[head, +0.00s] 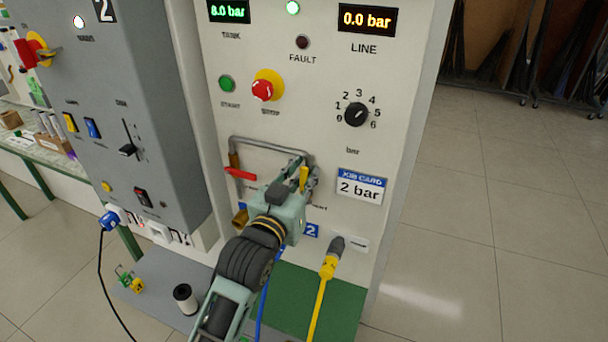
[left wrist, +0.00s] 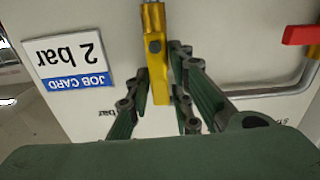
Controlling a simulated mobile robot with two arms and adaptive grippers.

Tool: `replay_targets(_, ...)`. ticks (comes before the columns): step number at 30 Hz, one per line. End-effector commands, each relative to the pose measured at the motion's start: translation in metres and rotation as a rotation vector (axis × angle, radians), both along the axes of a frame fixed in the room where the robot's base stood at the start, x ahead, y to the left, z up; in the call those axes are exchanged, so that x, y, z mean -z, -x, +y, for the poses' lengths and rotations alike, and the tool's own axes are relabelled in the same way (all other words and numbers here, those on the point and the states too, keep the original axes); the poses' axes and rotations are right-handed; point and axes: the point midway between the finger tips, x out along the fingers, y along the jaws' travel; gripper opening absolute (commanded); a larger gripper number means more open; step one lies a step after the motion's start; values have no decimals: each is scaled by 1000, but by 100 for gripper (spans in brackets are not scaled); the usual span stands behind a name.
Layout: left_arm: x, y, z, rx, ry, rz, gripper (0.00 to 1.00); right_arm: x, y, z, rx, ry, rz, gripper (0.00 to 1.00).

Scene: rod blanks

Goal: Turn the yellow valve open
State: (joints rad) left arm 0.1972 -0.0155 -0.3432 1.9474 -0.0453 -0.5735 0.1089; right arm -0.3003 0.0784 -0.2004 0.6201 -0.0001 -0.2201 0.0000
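The yellow valve handle (head: 304,178) stands upright on the front panel, at the right end of a grey pipe loop (head: 270,143). In the left wrist view the yellow handle (left wrist: 158,65) hangs down the middle, between the fingers. My left gripper (head: 294,190) is at this handle, partly hiding the valve behind it. Its two fingers (left wrist: 160,85) lie close on both sides of the handle; I cannot tell whether they touch it. My right gripper is not in view.
A red handle (head: 240,173) lies left of the yellow one. A job card (head: 361,187) reads 2 bar. The line display (head: 367,19) reads 0.0 bar, the tank display (head: 229,11) 8.0 bar. A yellow cable plug (head: 329,266) is below right.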

Motion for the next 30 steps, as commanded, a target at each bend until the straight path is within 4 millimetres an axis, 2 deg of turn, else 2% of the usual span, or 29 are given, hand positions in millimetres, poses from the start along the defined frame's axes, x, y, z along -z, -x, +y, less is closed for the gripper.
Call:
replay_targets(3,-1,0,0,0,-1,-3,33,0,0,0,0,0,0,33)
replay_targets(14,-1,4,2,-1,-3,-4,33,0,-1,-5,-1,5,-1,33)
replay_targets(17,-1,16,6,-1,-3,-4,33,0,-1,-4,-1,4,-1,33)
replay_targets(24,0,64,21,-1,-4,-2,33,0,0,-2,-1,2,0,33)
replay_targets(30,0,98,32,-1,-3,-1,33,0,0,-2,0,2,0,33)
